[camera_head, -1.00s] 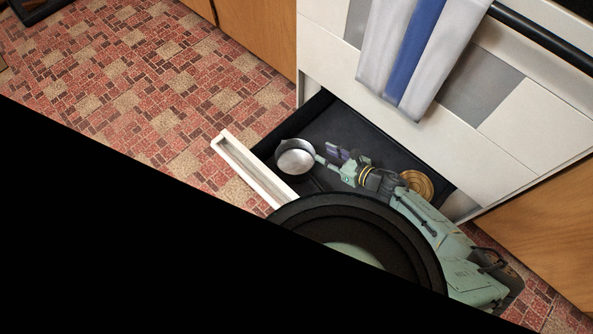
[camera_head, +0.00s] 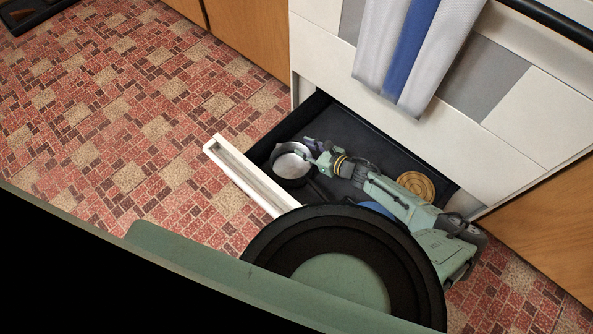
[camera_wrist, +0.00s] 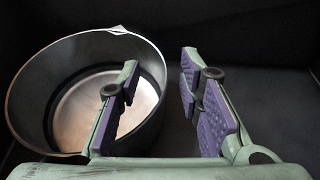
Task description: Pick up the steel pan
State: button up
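The steel pan (camera_head: 285,167) is a round, grey metal vessel standing in the open drawer near its front left. In the wrist view the pan (camera_wrist: 72,112) fills the left side, with a small pouring lip on its far rim. My gripper (camera_wrist: 160,72) is open with purple-padded fingers. Its left finger overlaps the pan's inside and its right finger is outside, so the near-right rim lies between them. I cannot tell whether either finger touches the pan. In the head view my gripper (camera_head: 315,149) is at the pan's right side.
The dark drawer (camera_head: 345,140) is pulled out below a white oven front, with a white drawer front (camera_head: 240,175) on the left. A round wooden trivet (camera_head: 416,184) lies in the drawer's right part. A striped towel (camera_head: 410,55) hangs above.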

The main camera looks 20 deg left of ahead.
jog(key=shift+w+a+f, duration=0.2)
jog(key=shift+w+a, duration=0.05)
jog(key=shift+a, duration=0.2)
jog(key=shift+c, duration=0.6)
grip_shut()
